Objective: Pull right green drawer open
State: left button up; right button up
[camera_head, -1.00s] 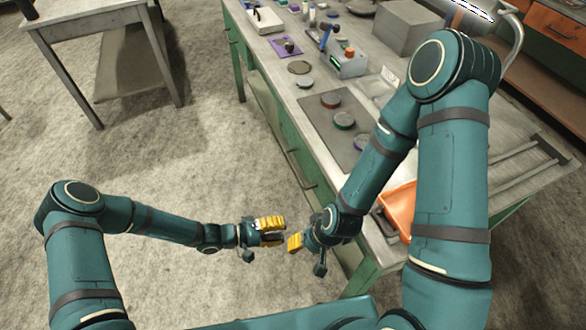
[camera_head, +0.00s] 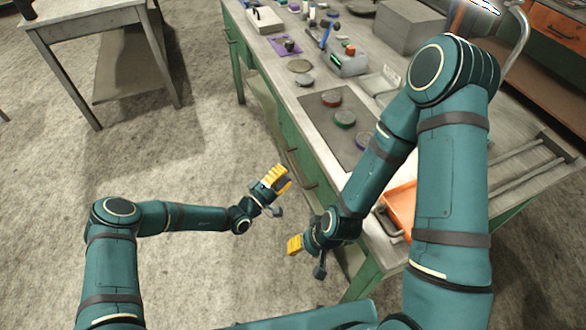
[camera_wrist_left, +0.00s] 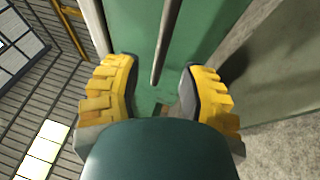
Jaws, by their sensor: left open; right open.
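The green drawer front (camera_head: 306,172) is on the side of the long workbench in the head view, with a dark bar handle (camera_head: 301,168). It appears closed. My left gripper (camera_head: 279,181), with yellow pads, is just left of this drawer front. In the left wrist view its two yellow fingers (camera_wrist_left: 160,92) are open, with the green front (camera_wrist_left: 205,30) ahead and the bar handle (camera_wrist_left: 166,40) lying between them in the picture. I cannot tell how far off the handle is. My right gripper (camera_head: 297,244) is lower, beside the bench, and its fingers are partly hidden by its wrist.
The bench top (camera_head: 290,88) carries a dark mat (camera_head: 340,128) with several round pieces, a grey-green device (camera_head: 350,64) and an orange tray (camera_head: 400,209). Another table (camera_head: 90,20) stands at the upper left. The floor (camera_head: 190,150) left of the bench is clear.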

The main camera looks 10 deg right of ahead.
aim_at(293, 165)
pick_arm(q)
jog(key=shift+b+x, duration=0.4)
jog(key=shift+x, duration=1.7)
grip_shut()
